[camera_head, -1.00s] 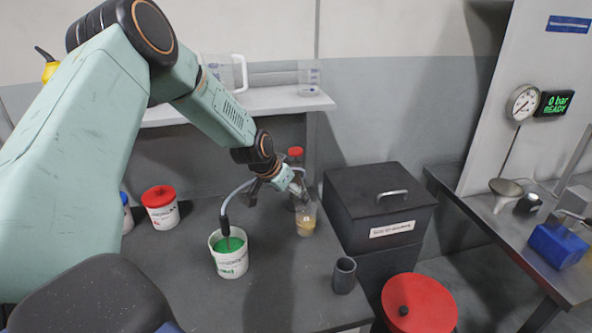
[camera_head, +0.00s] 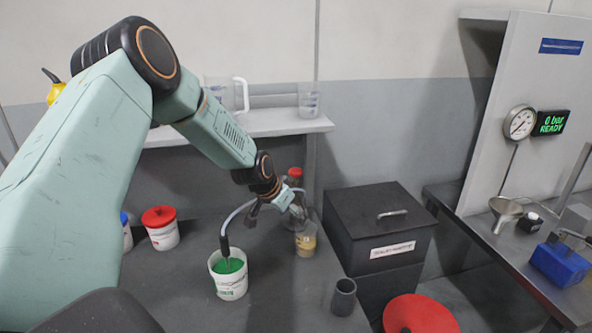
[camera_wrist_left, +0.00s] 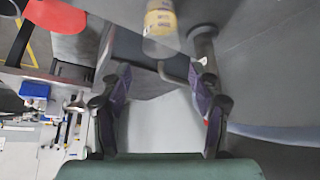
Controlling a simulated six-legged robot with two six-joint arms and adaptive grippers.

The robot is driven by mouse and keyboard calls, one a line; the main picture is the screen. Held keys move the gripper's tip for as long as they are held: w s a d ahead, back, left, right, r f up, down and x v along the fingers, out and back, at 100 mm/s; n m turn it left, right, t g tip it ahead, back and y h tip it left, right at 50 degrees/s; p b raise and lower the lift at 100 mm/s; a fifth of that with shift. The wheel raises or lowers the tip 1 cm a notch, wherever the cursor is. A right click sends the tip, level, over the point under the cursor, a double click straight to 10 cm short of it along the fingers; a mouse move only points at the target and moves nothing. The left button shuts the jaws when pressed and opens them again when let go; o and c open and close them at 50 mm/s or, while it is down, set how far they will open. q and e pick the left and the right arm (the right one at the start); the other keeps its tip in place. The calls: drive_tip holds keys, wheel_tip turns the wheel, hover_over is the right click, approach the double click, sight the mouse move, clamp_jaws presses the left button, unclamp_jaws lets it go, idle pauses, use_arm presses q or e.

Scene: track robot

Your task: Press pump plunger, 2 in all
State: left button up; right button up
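My left gripper (camera_head: 272,205) is above the bench, behind the white bucket of green liquid (camera_head: 229,285). In the left wrist view it is open (camera_wrist_left: 160,85), its fingers spread with nothing seen between them. A thin curved tube (camera_head: 240,208) rises from the bucket towards the gripper. A clear cup of yellowish liquid (camera_head: 305,240) stands just right of the gripper, and it also shows in the wrist view (camera_wrist_left: 160,20). The pump plunger cannot be made out. My right gripper is not in view.
A red-capped bottle (camera_head: 295,176) stands behind the cup. A dark lidded box (camera_head: 380,225) is to the right, with a small grey cup (camera_head: 344,298) in front. A red-lidded tub (camera_head: 160,228) is at left. The gauge panel's display (camera_head: 551,122) reads "0 bar READY".

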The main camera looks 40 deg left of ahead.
use_arm(q)
drive_tip(key=shift+w+f, duration=0.15)
drive_tip(key=c, duration=1)
clamp_jaws()
idle(0.5)
